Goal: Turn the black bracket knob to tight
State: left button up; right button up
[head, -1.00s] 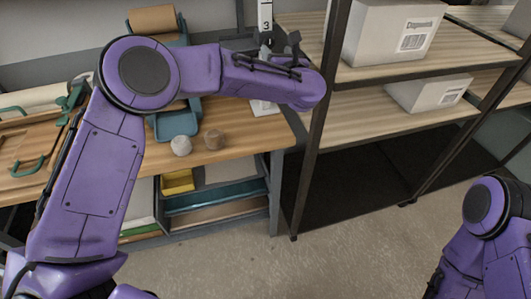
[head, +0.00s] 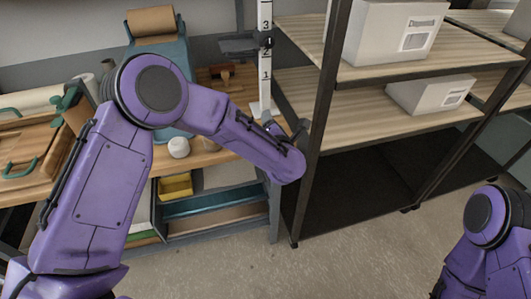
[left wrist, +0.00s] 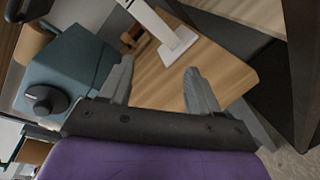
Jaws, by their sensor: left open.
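A black bracket (head: 240,45) sits on the white upright post (head: 265,70) marked with numbers, near the 2 and 3. A small dark knob (head: 267,42) shows on it at the post; its setting is too small to read. In the left wrist view, the white post (left wrist: 152,18) rises from its base on the wooden bench. My left gripper (left wrist: 155,78) is open and empty, its two grey fingers apart, with the post's base beyond them. In the head view, my left wrist is below and right of the bracket, apart from it, and mostly hides the fingers. My right gripper is out of frame.
A teal machine (left wrist: 68,68) with a round black knob (left wrist: 40,100) stands left of the gripper. A dark-framed shelf (head: 318,120) with white boxes (head: 390,30) stands close right of my left wrist. A small white round object (head: 178,148) lies near the bench's front edge.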

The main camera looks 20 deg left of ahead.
pick_arm(q)
jog(key=s+a+f+m+g+h, duration=0.1)
jog(key=s+f+m, duration=0.3)
jog(key=f, duration=0.4)
jog(key=shift+a+m, duration=0.15)
jog(key=shift+m, duration=0.15)
